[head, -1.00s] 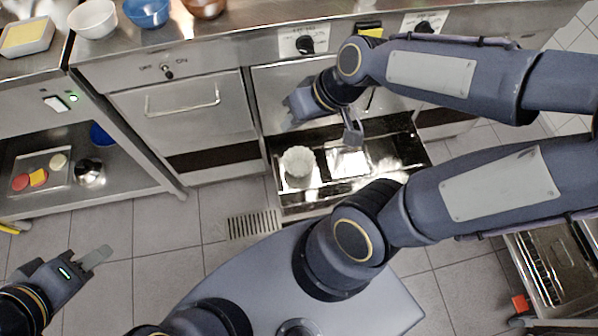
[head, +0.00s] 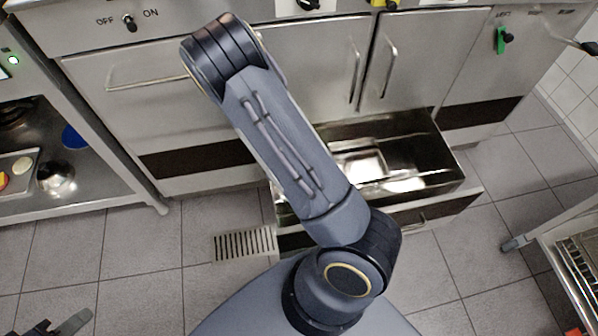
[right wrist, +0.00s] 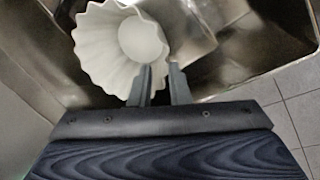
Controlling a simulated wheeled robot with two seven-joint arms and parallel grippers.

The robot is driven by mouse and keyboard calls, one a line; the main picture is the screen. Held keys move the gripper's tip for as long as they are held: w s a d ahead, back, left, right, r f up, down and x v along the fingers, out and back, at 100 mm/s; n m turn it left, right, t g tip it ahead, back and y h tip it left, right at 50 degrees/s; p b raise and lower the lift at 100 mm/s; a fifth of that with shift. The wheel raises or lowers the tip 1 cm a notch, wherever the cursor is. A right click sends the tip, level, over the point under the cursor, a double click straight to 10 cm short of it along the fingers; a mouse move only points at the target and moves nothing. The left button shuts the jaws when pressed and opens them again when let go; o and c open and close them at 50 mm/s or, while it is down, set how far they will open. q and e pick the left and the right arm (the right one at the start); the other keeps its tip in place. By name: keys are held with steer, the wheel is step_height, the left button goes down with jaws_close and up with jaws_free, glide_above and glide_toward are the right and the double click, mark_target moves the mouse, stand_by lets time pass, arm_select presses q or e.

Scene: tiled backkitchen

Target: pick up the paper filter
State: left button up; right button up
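The paper filter (right wrist: 100,48) is a white, fluted cup in the right wrist view, inside the open metal drawer. My right arm hides it in the head view. My right gripper (right wrist: 161,72) is at the filter's near right rim, its two fingers apart with a narrow gap. The left finger overlaps the rim; the right finger is just beside it. Whether they touch the filter I cannot tell. My left gripper (head: 62,324) is partly in view at the bottom left of the head view, away from the drawer; its opening is unclear.
The open drawer (head: 450,178) has steel walls and a shiny tray (head: 362,165) inside. Closed cabinet doors (head: 425,60) stand behind it. A floor grate (head: 244,244) lies left of the drawer. A low shelf (head: 105,185) is at left, a metal rack (head: 585,250) at right.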

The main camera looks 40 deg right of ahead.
steer(key=b+x, duration=0.1)
steer(key=x, duration=0.2)
steer(key=b+x, duration=0.2)
steer(key=x, duration=0.1)
steer(key=shift+s+a+f, duration=0.1)
steer(key=shift+s, duration=0.1)
jaws_close()
